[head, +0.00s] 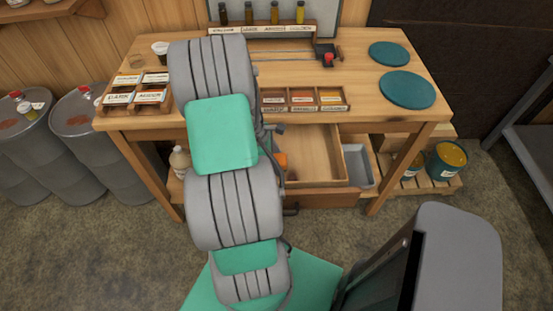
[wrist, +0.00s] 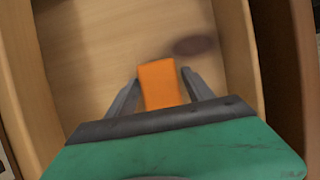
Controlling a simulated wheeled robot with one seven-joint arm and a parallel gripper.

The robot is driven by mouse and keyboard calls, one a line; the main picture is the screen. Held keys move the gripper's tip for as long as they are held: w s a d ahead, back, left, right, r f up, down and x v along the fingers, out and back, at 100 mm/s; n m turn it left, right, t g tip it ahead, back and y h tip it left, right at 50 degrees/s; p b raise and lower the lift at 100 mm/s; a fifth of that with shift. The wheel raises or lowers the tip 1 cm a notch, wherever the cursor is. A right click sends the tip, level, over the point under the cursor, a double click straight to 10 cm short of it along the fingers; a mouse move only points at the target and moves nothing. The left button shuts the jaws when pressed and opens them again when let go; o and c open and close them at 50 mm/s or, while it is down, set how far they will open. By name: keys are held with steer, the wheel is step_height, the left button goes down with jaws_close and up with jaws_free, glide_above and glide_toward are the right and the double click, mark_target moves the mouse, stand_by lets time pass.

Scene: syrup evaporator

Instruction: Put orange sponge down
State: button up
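The orange sponge (wrist: 160,84) is between the two grey fingers of my gripper (wrist: 161,76) in the wrist view. In the head view a small orange patch of the sponge (head: 282,160) shows beside my arm, at the drawer's left side. Whether the sponge touches the drawer floor I cannot tell.
The wooden workbench (head: 365,95) stands above the drawer. It bears a labelled rack (head: 303,98), a label box (head: 137,93) and teal round pads (head: 407,90). A grey tray (head: 357,167) lies right of the drawer. Grey drums (head: 90,135) stand left. The drawer's middle and right are clear.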

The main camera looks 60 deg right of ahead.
steer(key=shift+o, duration=0.7)
steer(key=shift+r, duration=0.1)
steer(key=shift+w+r, duration=0.15)
steer(key=shift+r, duration=0.15)
steer(key=v, duration=1.1)
steer(key=w+a+r+m+t, duration=0.25)
steer(key=w+a+r, duration=0.35)
steer(key=w+a, duration=0.55)
steer(key=a+r+m+t+y, duration=0.1)
steer(key=a+r+t, duration=0.1)
steer(key=a, duration=1)
steer(key=a+r+m+t+y, duration=0.1)
steer(key=a+r+t, duration=0.2)
steer(key=a, duration=0.9)
steer(key=shift+w+a+b, duration=0.3)
steer(key=shift+w, duration=0.05)
steer(key=shift+m, duration=0.35)
